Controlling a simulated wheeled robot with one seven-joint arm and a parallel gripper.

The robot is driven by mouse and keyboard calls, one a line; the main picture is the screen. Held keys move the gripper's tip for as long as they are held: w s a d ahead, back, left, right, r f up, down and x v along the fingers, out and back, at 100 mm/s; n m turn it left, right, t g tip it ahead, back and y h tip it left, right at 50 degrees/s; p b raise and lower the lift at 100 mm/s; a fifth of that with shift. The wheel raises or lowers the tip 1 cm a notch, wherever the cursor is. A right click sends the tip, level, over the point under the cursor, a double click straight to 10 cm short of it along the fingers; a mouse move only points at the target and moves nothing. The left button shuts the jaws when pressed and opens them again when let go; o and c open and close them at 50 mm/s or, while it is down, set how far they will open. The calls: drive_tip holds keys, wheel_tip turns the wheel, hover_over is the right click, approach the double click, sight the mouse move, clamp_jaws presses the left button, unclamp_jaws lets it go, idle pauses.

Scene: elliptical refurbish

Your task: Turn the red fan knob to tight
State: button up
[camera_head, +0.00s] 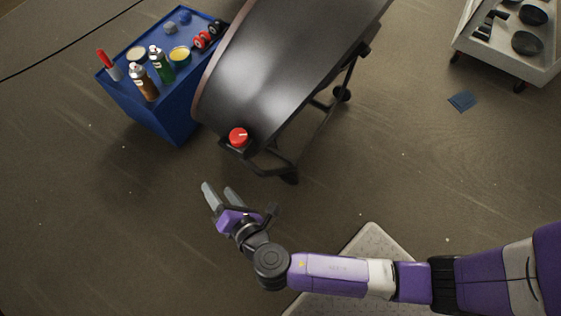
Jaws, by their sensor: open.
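The red fan knob (238,137) sits on the lower left end of the dark elliptical machine (285,65). It is round, with a pale mark on its face whose setting I cannot read. My gripper (219,190) is open and empty. Its two grey fingers point up the picture, below and slightly left of the knob, with a clear gap between them. No part of the knob is hidden by the gripper.
A blue cabinet (165,110) at upper left carries spray cans, jars and red-black rolls. The machine's black frame foot (288,178) stands right of the knob. A white cart (490,62) is at upper right, with a small blue cloth (462,101) on the floor nearby. Floor left of my gripper is clear.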

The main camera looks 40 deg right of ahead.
drive_tip(key=s+d+r+m+y+p, duration=0.2)
drive_tip(key=s+r+m+y+p, duration=0.1)
drive_tip(key=s+r+m, duration=0.5)
drive_tip(key=s+d+r+m+t+y+p, duration=0.1)
drive_tip(key=s+d+r+m+y+p, duration=0.2)
drive_tip(key=s+r+m, duration=0.5)
wheel_tip(320, 180, up, 5)
drive_tip(key=shift+s+d+m+p, duration=0.3)
drive_tip(key=shift+p, duration=0.15)
